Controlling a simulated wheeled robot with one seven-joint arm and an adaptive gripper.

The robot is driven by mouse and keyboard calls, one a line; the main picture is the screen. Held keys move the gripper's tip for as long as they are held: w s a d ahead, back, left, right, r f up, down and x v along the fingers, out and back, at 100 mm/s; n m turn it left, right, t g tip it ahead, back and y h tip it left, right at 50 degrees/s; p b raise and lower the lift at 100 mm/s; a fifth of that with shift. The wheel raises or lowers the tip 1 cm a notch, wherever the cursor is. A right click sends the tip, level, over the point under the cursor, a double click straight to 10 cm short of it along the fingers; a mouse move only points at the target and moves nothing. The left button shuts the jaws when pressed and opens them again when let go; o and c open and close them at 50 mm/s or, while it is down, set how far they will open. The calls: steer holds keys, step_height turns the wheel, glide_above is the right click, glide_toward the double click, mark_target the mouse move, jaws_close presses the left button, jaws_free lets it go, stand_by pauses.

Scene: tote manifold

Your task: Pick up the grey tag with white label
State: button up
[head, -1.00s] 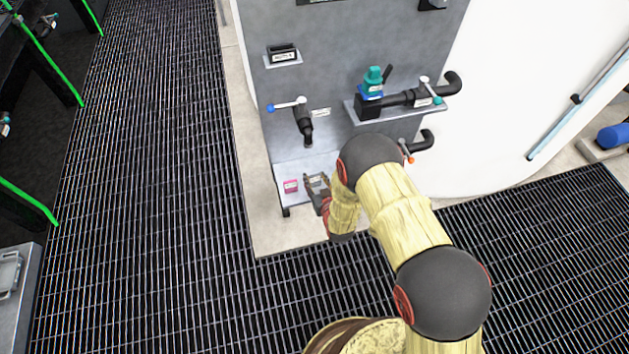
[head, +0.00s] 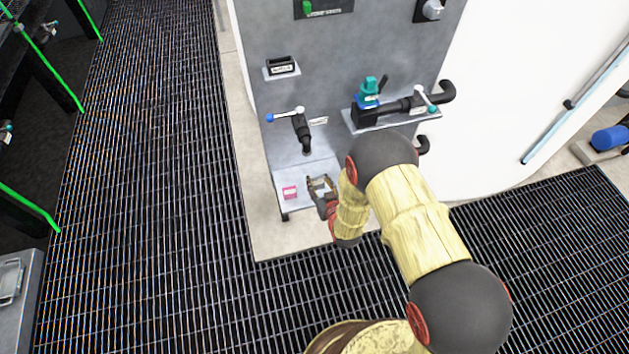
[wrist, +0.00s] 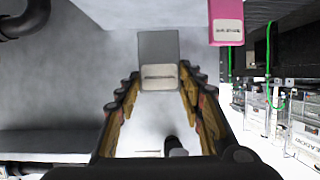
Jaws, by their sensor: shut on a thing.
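The grey tag with white label (wrist: 158,54) is between my fingertips in the wrist view, its label facing the camera. My gripper (wrist: 157,80) is shut on it, with a finger against each side of its lower part. In the head view my gripper (head: 321,185) is over the low grey shelf at the foot of the panel, to the right of a pink tag. The grey tag is too small and too covered by the fingers to make out clearly there.
The pink tag (head: 290,193) lies on the shelf just left of my gripper; it also shows in the wrist view (wrist: 227,22). A black valve (head: 302,130) with a blue-tipped handle hangs above the shelf. A pipe valve (head: 400,106) stands higher right.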

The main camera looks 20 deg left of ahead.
steer(key=s+d+r+p, duration=0.3)
steer(key=s+d+r, duration=0.3)
steer(key=s+d, duration=0.1)
steer(key=shift+d+r, duration=0.35)
steer(key=shift+d, duration=0.45)
stand_by(0.3)
